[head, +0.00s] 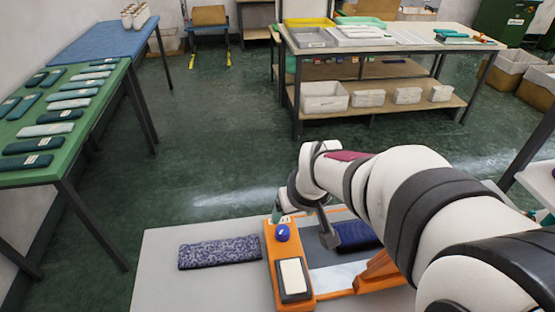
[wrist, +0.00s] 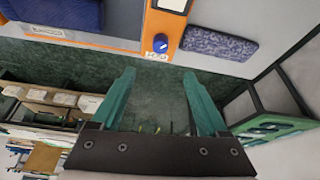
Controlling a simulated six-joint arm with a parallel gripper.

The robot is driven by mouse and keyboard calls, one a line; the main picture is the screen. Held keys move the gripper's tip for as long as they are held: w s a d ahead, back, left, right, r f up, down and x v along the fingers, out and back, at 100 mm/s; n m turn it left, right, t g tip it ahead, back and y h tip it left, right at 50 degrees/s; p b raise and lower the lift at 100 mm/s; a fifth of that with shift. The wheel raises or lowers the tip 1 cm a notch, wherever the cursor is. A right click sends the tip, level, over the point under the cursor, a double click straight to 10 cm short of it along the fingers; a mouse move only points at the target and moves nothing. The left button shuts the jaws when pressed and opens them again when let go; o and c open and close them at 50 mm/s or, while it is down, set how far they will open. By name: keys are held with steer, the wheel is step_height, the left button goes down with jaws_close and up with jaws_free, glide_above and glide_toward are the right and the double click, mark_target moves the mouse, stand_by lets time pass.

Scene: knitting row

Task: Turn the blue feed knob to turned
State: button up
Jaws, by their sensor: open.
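The blue feed knob (head: 282,232) sits on top of the orange machine housing (head: 270,258), near its far end. A small light mark shows on the knob. In the wrist view the knob (wrist: 160,43) stands at the upper middle, beside a small white label. My gripper (wrist: 159,74) is open and empty, with its two teal fingers spread wide. The knob appears beyond the fingertips, roughly centred between them and apart from them. In the head view my gripper (head: 278,214) is partly hidden by my wrist, and a teal finger shows just behind the knob.
A patterned blue cloth (head: 220,252) lies left of the housing, and a dark blue cloth (head: 355,236) lies right. A dark-framed white panel (head: 293,278) is on the housing's near end. A green table (head: 85,122) with folded cloths stands left. Open floor lies behind.

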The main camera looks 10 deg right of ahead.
steer(key=n+g, duration=0.5)
steer(key=n, duration=1.3)
glide_above(283, 229)
steer(key=shift+h, duration=0.3)
step_height(283, 229, down, 14)
steer(key=shift+f, duration=0.25)
jaws_close()
